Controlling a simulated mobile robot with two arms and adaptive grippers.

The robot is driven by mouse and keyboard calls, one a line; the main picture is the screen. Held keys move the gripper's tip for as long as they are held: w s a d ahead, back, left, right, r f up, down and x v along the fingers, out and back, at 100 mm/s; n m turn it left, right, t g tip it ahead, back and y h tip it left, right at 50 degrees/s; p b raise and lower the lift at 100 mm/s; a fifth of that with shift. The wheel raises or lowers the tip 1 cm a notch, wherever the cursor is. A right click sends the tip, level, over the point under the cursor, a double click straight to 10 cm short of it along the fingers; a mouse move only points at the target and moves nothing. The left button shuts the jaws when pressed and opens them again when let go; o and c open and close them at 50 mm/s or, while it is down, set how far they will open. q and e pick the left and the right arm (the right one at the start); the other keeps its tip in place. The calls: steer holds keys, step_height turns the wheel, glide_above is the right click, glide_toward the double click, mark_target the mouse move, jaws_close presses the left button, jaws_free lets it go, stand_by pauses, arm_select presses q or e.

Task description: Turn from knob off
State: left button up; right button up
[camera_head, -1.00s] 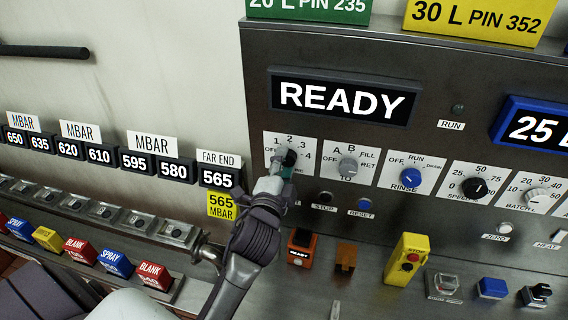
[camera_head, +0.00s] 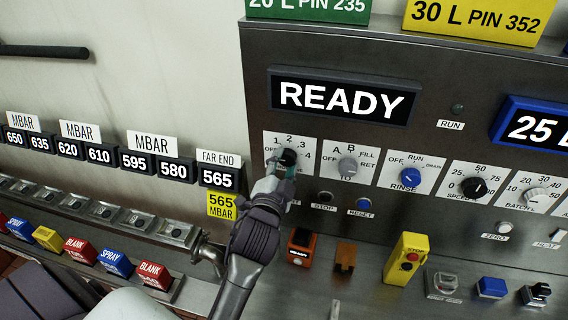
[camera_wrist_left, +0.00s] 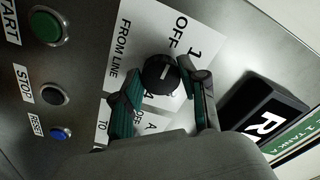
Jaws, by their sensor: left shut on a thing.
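The from knob is a round black knob (camera_head: 288,157) on a white dial plate with OFF and numbers, at the left of the panel's dial row in the head view. The wrist view shows this black knob (camera_wrist_left: 159,76) close up, with a light pointer mark and the words FROM LINE on its plate. My left gripper (camera_head: 284,166) is at the knob in the head view. In the wrist view its green-padded fingers (camera_wrist_left: 162,84) lie on both sides of the knob, shut on it. The fingers hide part of the dial's markings. My right gripper is not in view.
Stop (camera_head: 325,197) and reset (camera_head: 363,204) buttons lie below. A yellow box with a red button (camera_head: 410,259) stands on the ledge. The display (camera_head: 343,97) reads READY.

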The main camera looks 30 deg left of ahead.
arm_select(q)
steer(key=o, duration=1.1)
steer(key=shift+o, duration=0.2)
steer(key=shift+s, duration=0.1)
steer(key=v, duration=0.7)
steer(key=shift+s, duration=0.15)
